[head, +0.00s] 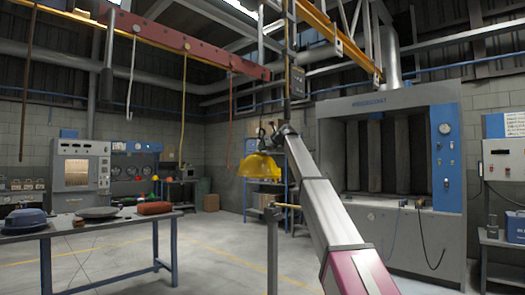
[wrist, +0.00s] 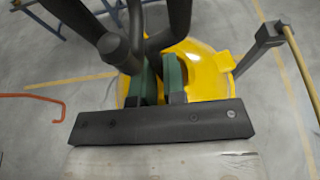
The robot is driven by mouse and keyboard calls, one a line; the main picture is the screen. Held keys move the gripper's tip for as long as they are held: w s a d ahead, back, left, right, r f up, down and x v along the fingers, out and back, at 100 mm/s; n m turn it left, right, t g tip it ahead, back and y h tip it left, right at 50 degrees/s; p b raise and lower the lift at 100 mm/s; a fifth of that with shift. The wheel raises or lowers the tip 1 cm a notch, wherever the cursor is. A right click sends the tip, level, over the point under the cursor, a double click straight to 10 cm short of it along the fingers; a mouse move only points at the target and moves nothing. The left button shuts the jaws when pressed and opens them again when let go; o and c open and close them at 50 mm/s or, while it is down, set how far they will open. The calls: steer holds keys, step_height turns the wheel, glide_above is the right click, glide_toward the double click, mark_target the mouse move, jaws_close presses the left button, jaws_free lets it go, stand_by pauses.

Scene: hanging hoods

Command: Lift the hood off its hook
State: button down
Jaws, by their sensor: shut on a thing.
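The yellow hood (head: 262,167) hangs upright in the middle of the head view, dome up, well above the floor. It also shows in the wrist view (wrist: 207,72), below my fingers. My gripper (wrist: 161,78) is at the hood's top, its two green-padded fingers close together and shut on the hood's top part. The held part is mostly hidden between the pads. A dark, thick, curved hook (wrist: 120,48) passes close beside the fingers. I cannot tell whether the hood still bears on it.
A blue shelf rack (head: 287,165) stands behind the hood. A post with a wooden bar (wrist: 298,75) is close on the right in the wrist view. A table (head: 70,228) with several things stands at left.

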steer(key=shift+r, duration=0.3)
steer(key=shift+s+d, duration=0.1)
steer(key=shift+d, duration=0.05)
steer(key=shift+s+d, duration=1)
steer(key=shift+d, duration=0.25)
stand_by(0.3)
